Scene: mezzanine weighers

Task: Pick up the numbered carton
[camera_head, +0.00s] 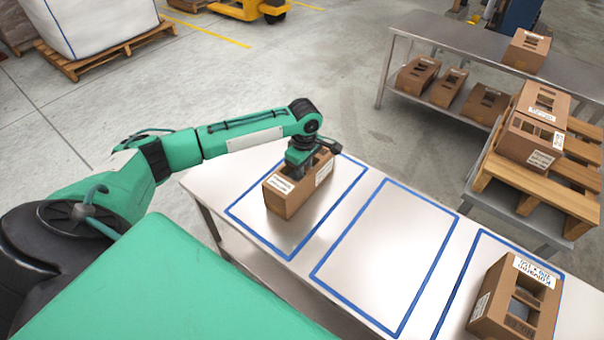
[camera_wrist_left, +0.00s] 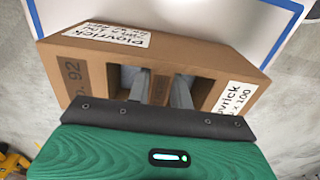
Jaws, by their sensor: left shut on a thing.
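A brown carton (camera_head: 286,196) with white labels is at the left blue-outlined area of the table. In the left wrist view the carton (camera_wrist_left: 215,62) shows two openings in its top, a label reading "Plovrick" and a printed number ending in 92. My left gripper (camera_head: 303,170) is above it, fingers down. In the left wrist view the gripper (camera_wrist_left: 160,92) has its fingers in the openings, shut on the strip between them. I cannot tell whether the carton's base touches the table. My right gripper is not in view.
The light table (camera_head: 350,300) has an empty middle blue outline (camera_head: 388,250). Another carton (camera_head: 518,300) stands in the right outline. Stacked cartons (camera_head: 535,130) sit on a wooden pallet (camera_head: 540,185) at right. A metal bench (camera_head: 455,42) with several cartons stands behind.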

